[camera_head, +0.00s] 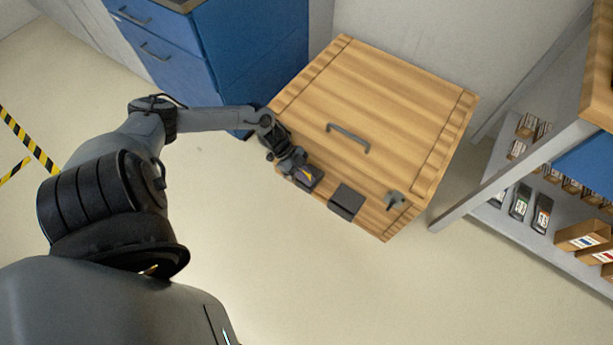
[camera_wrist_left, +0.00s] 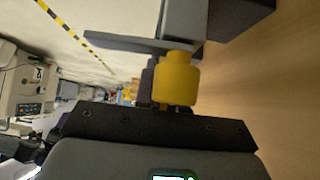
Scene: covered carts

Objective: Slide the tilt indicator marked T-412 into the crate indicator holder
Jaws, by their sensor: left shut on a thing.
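My left gripper (camera_head: 299,167) is at the near left edge of the wooden crate (camera_head: 375,105), shut on a small purple and yellow piece (camera_head: 306,174), which I take to be the tilt indicator. In the left wrist view its yellow rounded part (camera_wrist_left: 177,80) shows in front of the gripper's black base (camera_wrist_left: 150,130), with a dark purple part beside it. No T-412 marking is legible. A dark holder (camera_head: 315,184) on the crate lies right at the piece; I cannot tell whether the piece is inside it or just above it. My right gripper is not in view.
A dark box (camera_head: 346,202) sits right of the holder on the crate. A bar handle (camera_head: 348,138) and a small grey fitting (camera_head: 394,200) stand up from the crate top. A blue drawer cabinet (camera_head: 235,55) is behind left; a stocked shelf (camera_head: 550,200) is at right.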

